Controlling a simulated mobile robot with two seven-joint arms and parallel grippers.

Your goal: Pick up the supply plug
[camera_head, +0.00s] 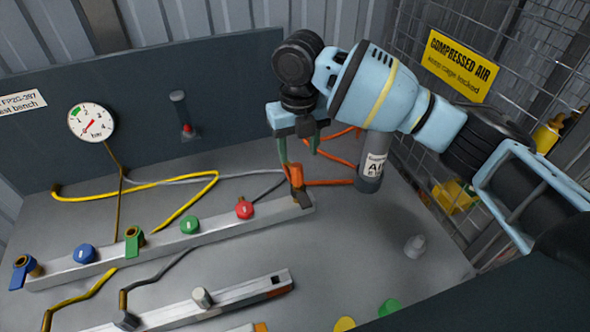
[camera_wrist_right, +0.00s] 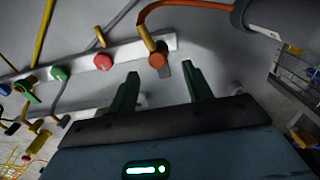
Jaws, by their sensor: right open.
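An orange fitting, apparently the supply plug (camera_head: 296,173), stands at the right end of the upper metal rail (camera_head: 170,243). An orange hose (camera_head: 330,183) runs close to it. In the right wrist view the fitting (camera_wrist_right: 157,58) shows its round orange end just beyond the fingertips, roughly between them. My right gripper (camera_head: 298,155) is open, its green fingers pointing down at the fitting. The right wrist view also shows the gripper (camera_wrist_right: 160,73) empty. Whether a finger touches the fitting, I cannot tell. My left gripper is out of view.
A grey cylinder (camera_head: 372,168) with a white label stands close to the right of the gripper. The rail carries a red knob (camera_head: 244,209), a green knob (camera_head: 190,225) and several other valves. A gauge (camera_head: 91,122) is on the back panel. A mesh cage stands at right.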

